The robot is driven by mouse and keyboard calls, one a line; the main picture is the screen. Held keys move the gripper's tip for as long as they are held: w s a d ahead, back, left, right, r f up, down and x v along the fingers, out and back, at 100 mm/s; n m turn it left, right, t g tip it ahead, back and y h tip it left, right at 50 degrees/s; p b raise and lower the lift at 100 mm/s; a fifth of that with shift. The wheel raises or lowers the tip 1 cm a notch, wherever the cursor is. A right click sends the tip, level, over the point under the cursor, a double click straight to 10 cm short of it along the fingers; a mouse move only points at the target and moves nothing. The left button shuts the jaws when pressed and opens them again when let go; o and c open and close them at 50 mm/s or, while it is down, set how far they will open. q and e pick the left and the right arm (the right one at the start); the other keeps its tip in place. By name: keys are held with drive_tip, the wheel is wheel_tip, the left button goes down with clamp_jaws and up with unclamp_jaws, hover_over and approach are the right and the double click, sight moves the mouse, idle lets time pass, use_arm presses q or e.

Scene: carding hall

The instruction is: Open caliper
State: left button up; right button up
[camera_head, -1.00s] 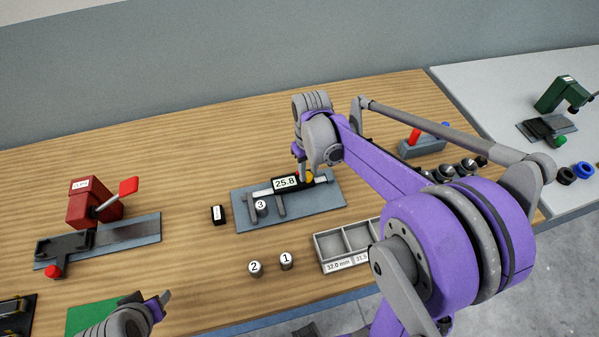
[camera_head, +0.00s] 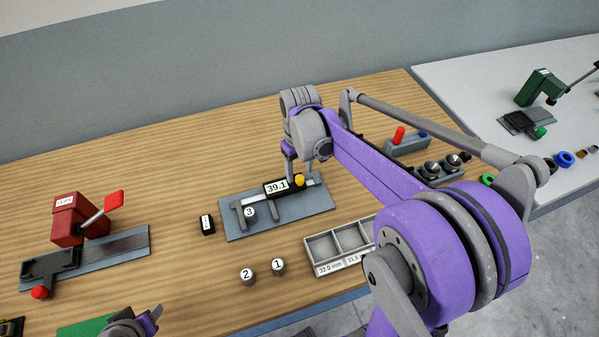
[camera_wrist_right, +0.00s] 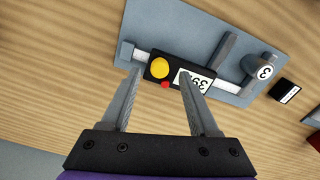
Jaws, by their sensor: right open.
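The caliper (camera_head: 311,183) lies on a blue-grey plate (camera_head: 290,213); its black slider display (camera_head: 277,187) reads 39.1. A yellow knob and a small red button show on the slider (camera_wrist_right: 152,82) in the wrist view. The caliper's jaws stand apart, with the cylinder marked 3 (camera_head: 249,213) between them, also seen in the wrist view (camera_wrist_right: 264,67). My right gripper (camera_wrist_right: 160,72) is open, its fingers at the slider, one near its end and one by the display; contact is unclear. My left gripper (camera_head: 155,312) is at the bottom edge, partly cut off.
Cylinders 2 (camera_head: 247,275) and 1 (camera_head: 278,266) stand in front of the plate. A compartment tray (camera_head: 308,258) is right of them. A small black block (camera_head: 207,224) sits left of the plate. A red device with a lever (camera_head: 68,218) stands at the left.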

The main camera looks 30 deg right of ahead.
wheel_tip(320, 180, up, 9)
idle(0.3)
drive_tip(key=shift+f, duration=0.1)
drive_tip(key=s+a+f+t, duration=0.5)
drive_tip(key=s+a+f, duration=0.3)
drive_tip(key=s, duration=0.5)
drive_tip(key=shift+s+a+f+t, duration=0.25)
drive_tip(key=shift+a+t, duration=0.15)
drive_tip(key=shift+a, duration=0.85)
